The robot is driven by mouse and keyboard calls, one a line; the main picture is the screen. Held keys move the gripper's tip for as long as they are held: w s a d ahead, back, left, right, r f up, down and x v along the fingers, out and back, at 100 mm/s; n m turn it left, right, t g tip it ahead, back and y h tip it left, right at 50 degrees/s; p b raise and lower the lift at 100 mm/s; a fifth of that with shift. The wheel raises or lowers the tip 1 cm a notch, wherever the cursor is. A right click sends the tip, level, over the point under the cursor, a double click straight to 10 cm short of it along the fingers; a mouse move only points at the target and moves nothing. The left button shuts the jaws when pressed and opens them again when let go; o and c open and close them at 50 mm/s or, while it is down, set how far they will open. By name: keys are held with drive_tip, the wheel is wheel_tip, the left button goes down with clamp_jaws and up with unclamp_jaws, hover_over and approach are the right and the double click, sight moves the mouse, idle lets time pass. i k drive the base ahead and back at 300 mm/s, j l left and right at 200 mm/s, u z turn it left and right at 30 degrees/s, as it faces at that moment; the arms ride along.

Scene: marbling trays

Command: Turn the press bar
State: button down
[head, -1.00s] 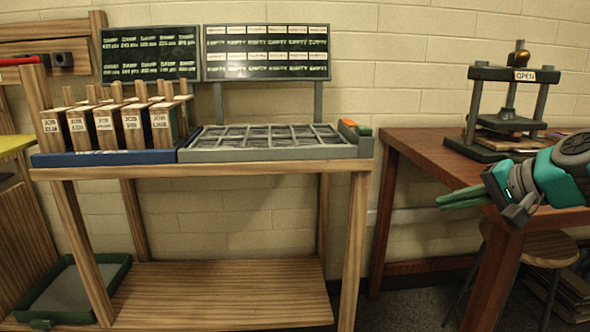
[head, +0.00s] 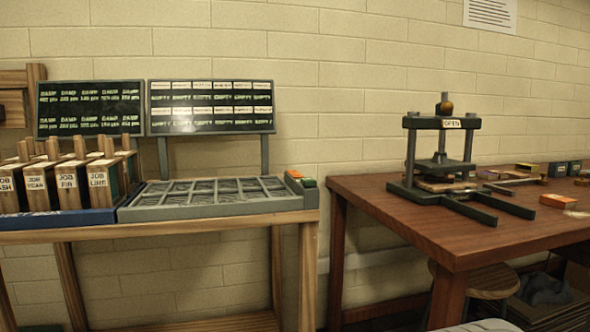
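The press (head: 440,165) stands on the red-brown table at the right in the head view. It has a dark frame with two posts, and a sign reading OPEN (head: 451,124) on its top crossbeam. A knob-topped screw (head: 445,104) rises above the beam. A separate turning bar on it cannot be made out. A flat plate hangs between the posts above a light board (head: 446,184), and two dark rails reach forward from the base. My gripper is not in view now.
The table (head: 375,199) has free room at its front left. Small boxes and an orange block (head: 558,201) lie to the right. A grey compartment tray (head: 140,208) and labelled job boxes (head: 73,186) stand on the wooden bench at left. A stool (head: 487,282) is under the table.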

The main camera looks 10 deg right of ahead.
sight(445, 108)
drive_tip(key=i+l, duration=0.15)
drive_tip(key=l, duration=1.15)
drive_tip(key=i+l+u, duration=0.1)
drive_tip(key=l, duration=1.25)
drive_tip(key=i+l, duration=0.1)
drive_tip(key=l, duration=1.2)
drive_tip(key=u, duration=0.05)
